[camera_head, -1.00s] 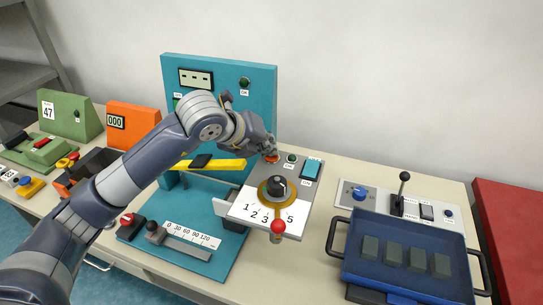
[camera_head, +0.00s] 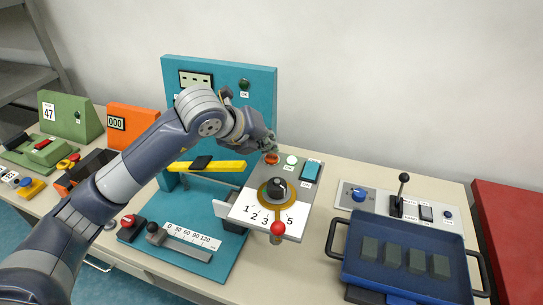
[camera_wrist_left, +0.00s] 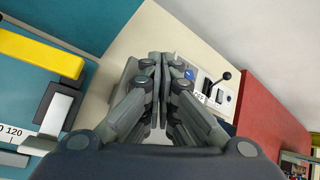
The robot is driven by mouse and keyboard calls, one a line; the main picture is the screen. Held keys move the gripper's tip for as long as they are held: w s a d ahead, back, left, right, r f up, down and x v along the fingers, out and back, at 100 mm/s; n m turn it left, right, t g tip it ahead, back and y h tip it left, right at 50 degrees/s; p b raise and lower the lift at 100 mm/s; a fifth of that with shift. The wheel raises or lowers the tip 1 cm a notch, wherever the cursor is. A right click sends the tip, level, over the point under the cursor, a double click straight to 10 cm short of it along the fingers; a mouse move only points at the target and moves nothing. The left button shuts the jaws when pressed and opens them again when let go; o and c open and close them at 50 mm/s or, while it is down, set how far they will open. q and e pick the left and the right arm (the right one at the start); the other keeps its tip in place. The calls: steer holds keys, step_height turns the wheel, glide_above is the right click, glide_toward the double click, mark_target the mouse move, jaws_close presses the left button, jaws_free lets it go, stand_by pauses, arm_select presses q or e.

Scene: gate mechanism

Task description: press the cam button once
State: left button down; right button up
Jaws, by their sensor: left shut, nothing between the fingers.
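The grey cam panel (camera_head: 301,208) stands at the front of the teal station, with a black dial (camera_head: 277,188) and a number card. An orange-red button (camera_head: 271,158) sits at its back left corner; I take it for the cam button, as no label is readable. Beside it is a small round lamp (camera_head: 291,160), now pale and bright. My left gripper (camera_head: 268,145) is shut and empty, its tips just above the button with a small gap. The left wrist view shows the closed fingers (camera_wrist_left: 156,62), which hide the panel. My right gripper is not in view.
A yellow bar (camera_head: 220,166) and a slider scale (camera_head: 190,236) lie left of the panel. A red-knobbed lever (camera_head: 278,227) stands at its front. A blue tray (camera_head: 357,273) with grey blocks is at the right. Bare table lies between.

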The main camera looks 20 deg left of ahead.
mark_target(268, 156)
arm_select(q)
steer(key=shift+r, duration=0.1)
steer(key=shift+r+p, duration=1.4)
steer(key=shift+r, duration=1.05)
steer(key=shift+f, duration=0.1)
